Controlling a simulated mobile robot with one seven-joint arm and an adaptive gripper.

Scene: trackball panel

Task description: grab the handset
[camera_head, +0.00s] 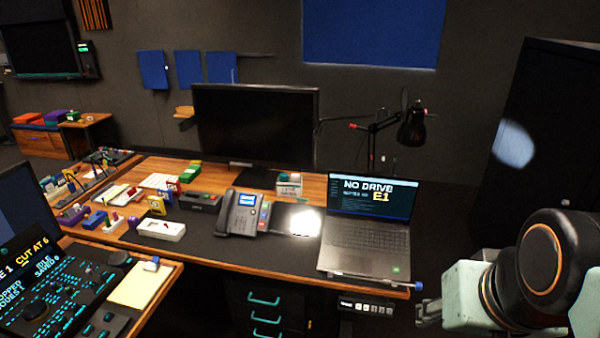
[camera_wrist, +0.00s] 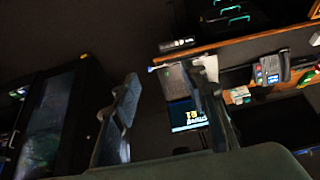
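The dark grey handset (camera_head: 226,214) rests in its cradle on the left side of a desk phone (camera_head: 247,214). The phone has a lit blue screen and stands on the desk's dark mat, left of the laptop. My gripper (camera_wrist: 161,78) is open and empty, its two fingers spread apart in the wrist view. The phone (camera_wrist: 269,69) shows there right of the fingers, with the handset (camera_wrist: 285,66) at its right side. In the head view my arm is at the lower right, well away from the phone.
An open laptop (camera_head: 366,236) stands at the desk's right end, with a dark pad (camera_head: 297,220) between it and the phone. A monitor (camera_head: 255,125) and a desk lamp (camera_head: 412,124) stand behind. A white tray (camera_head: 161,230) and small boxes lie left of the phone.

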